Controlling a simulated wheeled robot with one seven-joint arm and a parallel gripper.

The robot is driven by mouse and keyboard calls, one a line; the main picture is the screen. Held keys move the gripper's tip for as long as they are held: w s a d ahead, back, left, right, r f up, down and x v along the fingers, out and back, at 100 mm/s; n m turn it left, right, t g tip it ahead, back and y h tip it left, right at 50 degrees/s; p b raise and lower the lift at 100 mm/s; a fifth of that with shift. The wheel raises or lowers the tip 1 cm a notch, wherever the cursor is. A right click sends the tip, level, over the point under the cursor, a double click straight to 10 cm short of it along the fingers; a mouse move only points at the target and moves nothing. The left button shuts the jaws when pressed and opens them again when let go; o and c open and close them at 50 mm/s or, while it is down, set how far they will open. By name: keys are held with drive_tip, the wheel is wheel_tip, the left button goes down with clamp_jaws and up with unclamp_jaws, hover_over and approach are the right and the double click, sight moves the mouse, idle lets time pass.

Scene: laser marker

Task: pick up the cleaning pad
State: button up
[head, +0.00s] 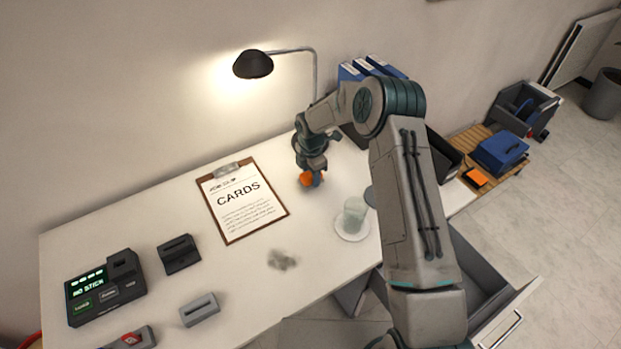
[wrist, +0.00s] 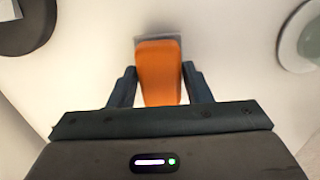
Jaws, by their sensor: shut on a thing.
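The cleaning pad (wrist: 159,70) is an orange block with a grey strip along its far edge in the wrist view. It sits between the two fingers of my gripper (wrist: 160,88), which are shut on its sides. In the head view the orange pad (head: 306,179) shows below my gripper (head: 311,176), over the white table right of the clipboard. My fingers partly hide it there. I cannot tell whether the pad touches the table.
A clipboard (head: 242,207) lies left of my gripper. A glass (head: 354,212) on a round coaster stands to the right. A lamp (head: 254,65) rises behind. A grey smudge (head: 282,260) marks the table in front. Small dark devices (head: 178,253) stand at the left.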

drive_tip(key=r, duration=0.1)
drive_tip(key=d+r+b, duration=0.1)
drive_tip(key=shift+w+r, duration=0.1)
drive_tip(key=shift+r, duration=0.25)
drive_tip(key=d+r+b, duration=0.2)
drive_tip(key=d+r, duration=0.4)
drive_tip(key=d, duration=0.4)
drive_tip(key=shift+s+d+r, duration=0.2)
drive_tip(key=shift+d+r, duration=0.1)
drive_tip(key=shift+d, duration=0.05)
